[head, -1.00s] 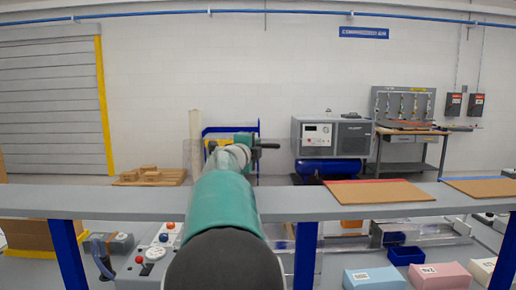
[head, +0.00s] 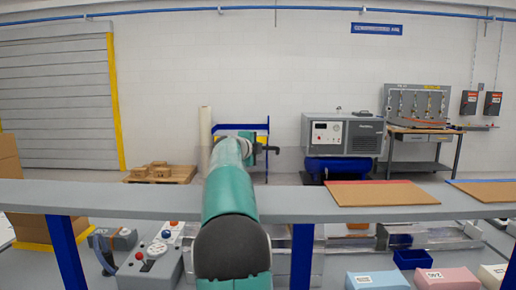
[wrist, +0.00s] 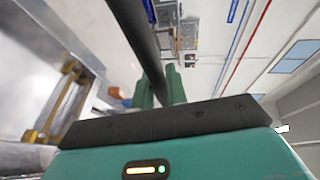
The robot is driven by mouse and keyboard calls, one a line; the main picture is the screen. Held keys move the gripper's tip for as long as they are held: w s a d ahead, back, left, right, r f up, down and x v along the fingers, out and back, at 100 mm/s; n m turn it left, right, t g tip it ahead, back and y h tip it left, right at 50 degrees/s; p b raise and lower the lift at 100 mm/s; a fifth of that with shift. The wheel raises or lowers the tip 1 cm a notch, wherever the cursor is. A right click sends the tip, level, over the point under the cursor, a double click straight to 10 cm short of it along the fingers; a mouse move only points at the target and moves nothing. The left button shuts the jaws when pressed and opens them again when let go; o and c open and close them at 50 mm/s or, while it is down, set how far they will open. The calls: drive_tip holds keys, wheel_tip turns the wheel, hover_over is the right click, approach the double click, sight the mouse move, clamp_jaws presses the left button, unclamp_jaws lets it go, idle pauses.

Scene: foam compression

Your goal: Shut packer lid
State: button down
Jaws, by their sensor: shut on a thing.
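My gripper (head: 268,149) is at the far end of my green arm in the head view, small and partly hidden by the arm. In the wrist view my gripper's two green fingers (wrist: 160,90) are closed on a long dark bar (wrist: 140,35), which looks like a handle. A faint clear panel (head: 286,162), possibly the packer lid, shows beside the gripper in the head view. I cannot tell its exact tilt. The packer's body is mostly hidden behind my arm and the grey shelf.
A long grey shelf (head: 120,197) on blue posts crosses in front of me, with brown boards (head: 380,193) on it. A control console (head: 160,250) with buttons stands below left. Foam blocks (head: 447,279) and a blue bin (head: 412,259) lie below right.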

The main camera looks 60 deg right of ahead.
drive_tip(key=shift+w+f, duration=0.15)
drive_tip(key=shift+f, duration=0.1)
drive_tip(key=c, duration=1.4)
unclamp_jaws()
drive_tip(key=shift+d, duration=0.1)
drive_tip(key=shift+r, duration=0.1)
drive_tip(key=shift+a+r, duration=0.15)
drive_tip(key=shift+a, duration=0.35)
drive_tip(key=v, duration=1.3)
drive_tip(key=v, duration=0.8)
drive_tip(key=shift+a, duration=0.25)
